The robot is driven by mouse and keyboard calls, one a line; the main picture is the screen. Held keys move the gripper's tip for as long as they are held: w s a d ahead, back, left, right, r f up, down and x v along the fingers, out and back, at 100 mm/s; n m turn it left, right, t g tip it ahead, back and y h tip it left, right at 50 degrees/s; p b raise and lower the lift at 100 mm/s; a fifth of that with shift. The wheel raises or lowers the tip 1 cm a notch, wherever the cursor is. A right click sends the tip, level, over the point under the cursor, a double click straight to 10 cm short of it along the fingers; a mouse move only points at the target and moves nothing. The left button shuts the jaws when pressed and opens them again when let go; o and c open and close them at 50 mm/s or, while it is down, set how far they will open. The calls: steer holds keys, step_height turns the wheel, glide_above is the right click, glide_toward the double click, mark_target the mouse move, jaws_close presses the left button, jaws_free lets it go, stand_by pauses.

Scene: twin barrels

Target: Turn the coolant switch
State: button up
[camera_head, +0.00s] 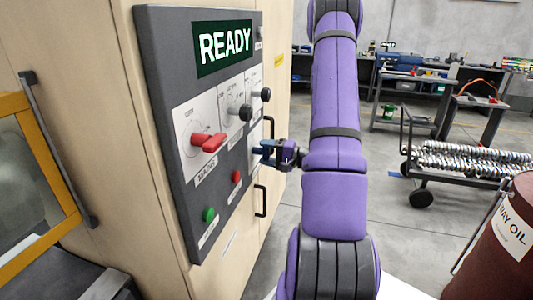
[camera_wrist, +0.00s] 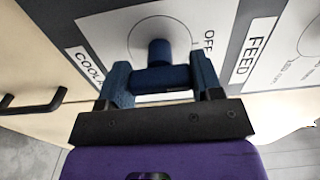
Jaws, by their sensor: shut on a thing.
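The coolant switch (camera_wrist: 158,50) is a blue knob with a crosswise handle, on a white dial plate in the wrist view. A partly cut label reading "COOLA" is beside it at the left, and "OFF" is printed at the right of the dial. My gripper (camera_wrist: 161,82) has one dark blue finger at each end of the handle and is shut on it. In the head view my gripper (camera_head: 272,152) reaches the right edge of the grey control panel (camera_head: 153,50). The switch is mostly hidden there by the fingers.
The panel has a "READY" screen (camera_head: 224,46), a red selector (camera_head: 208,141), two dark knobs, a red button (camera_head: 236,177) and a green button (camera_head: 208,215). A "FEED" label (camera_wrist: 254,60) is beside the coolant dial. Black door handles (camera_head: 262,201) stick out nearby. A dark red barrel (camera_head: 497,262) stands at right.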

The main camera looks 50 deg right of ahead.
steer(key=o, duration=0.9)
steer(key=shift+s, duration=0.15)
steer(key=v, duration=1)
steer(key=shift+s+d, duration=0.1)
steer(key=shift+s, duration=0.2)
